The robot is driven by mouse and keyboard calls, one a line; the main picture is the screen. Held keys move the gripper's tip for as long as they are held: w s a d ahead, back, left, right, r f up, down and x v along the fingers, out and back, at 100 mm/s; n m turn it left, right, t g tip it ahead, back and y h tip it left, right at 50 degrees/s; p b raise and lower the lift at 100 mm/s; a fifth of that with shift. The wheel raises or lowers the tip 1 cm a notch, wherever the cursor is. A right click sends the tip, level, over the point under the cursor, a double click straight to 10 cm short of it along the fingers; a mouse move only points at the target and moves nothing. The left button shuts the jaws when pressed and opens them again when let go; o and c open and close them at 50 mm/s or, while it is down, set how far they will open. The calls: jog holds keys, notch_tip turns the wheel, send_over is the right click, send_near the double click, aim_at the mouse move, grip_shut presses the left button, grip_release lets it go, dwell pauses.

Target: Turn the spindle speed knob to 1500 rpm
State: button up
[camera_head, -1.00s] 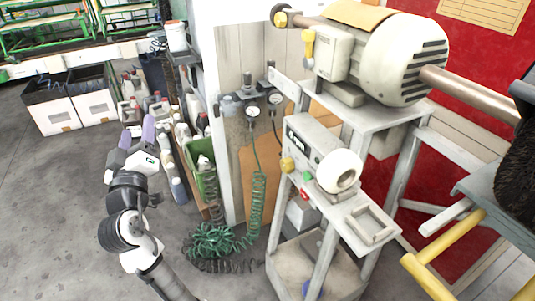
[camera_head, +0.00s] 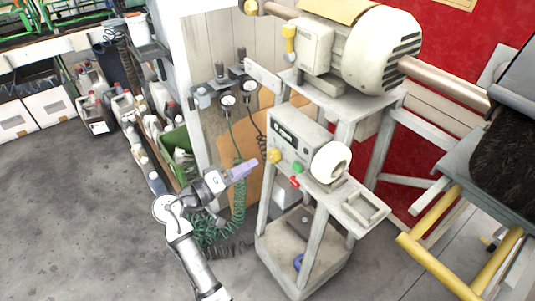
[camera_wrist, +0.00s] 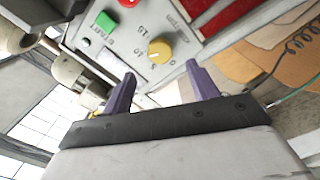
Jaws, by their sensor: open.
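The yellow knob (camera_head: 273,155) sits on the front of the pale control box (camera_head: 297,133) of the buffing machine. In the wrist view the round yellow knob (camera_wrist: 160,50) has printed numbers around it, one looking like 15. Its pointer setting is too small to tell. My gripper (camera_head: 246,170) is just left of the knob, pointing at the box. In the wrist view my gripper (camera_wrist: 160,84) shows two purple fingers spread apart, with the knob ahead of the gap between them. The fingers look apart from the knob, with nothing held.
A green START button (camera_wrist: 105,20) and a red button (camera_wrist: 128,2) are close to the knob. A white roll-shaped part (camera_head: 331,162) juts out at the box's right. Green coiled hoses (camera_head: 238,200) hang behind my gripper. Floor at the left is clear.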

aim_at(270, 157)
jog(key=p+x, duration=0.1)
jog(key=x, duration=0.6)
jog(key=shift+w+d+p, duration=0.2)
jog(key=shift+p, duration=0.1)
jog(key=shift+c, duration=0.5)
jog(key=c, duration=0.9)
jog(key=shift+f+b, duration=0.1)
jog(key=shift+b, duration=0.3)
